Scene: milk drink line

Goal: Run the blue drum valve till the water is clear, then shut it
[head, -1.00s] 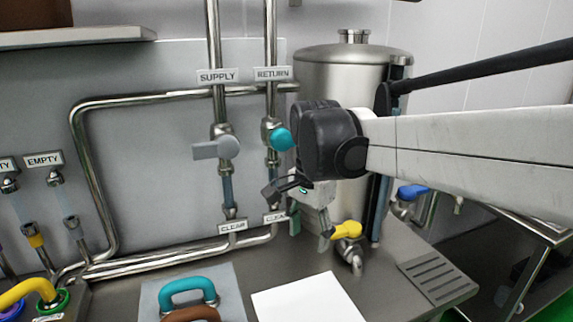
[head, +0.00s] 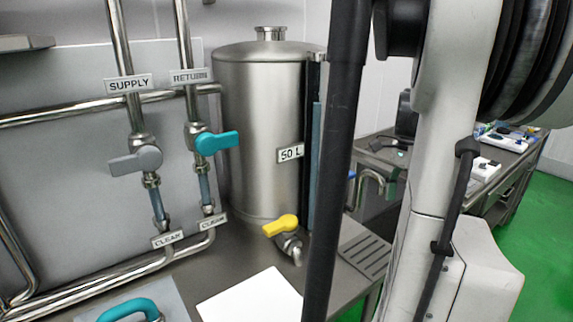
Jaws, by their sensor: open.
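A sliver of a blue valve handle (head: 351,175) shows right of the steel 50 L drum (head: 255,130), mostly hidden behind a black bar of my arm. A curved metal spout (head: 374,178) stands beside it. I cannot see whether water runs there or how clear it is. My gripper (head: 384,168) is small, beyond the bar and left of my pale arm link, which partly hides it. It is open, near the spout in the picture; I cannot tell the distance or any contact. A yellow-handled valve (head: 282,226) sits at the drum's lower front.
A grey-handled valve (head: 136,160) and a teal-handled valve (head: 216,143) sit on the SUPPLY and RETURN pipes. A white sheet (head: 250,297) and a teal handle (head: 130,309) lie in front. A slotted drain (head: 368,252) is at the bench's right. Another bench (head: 520,165) stands behind.

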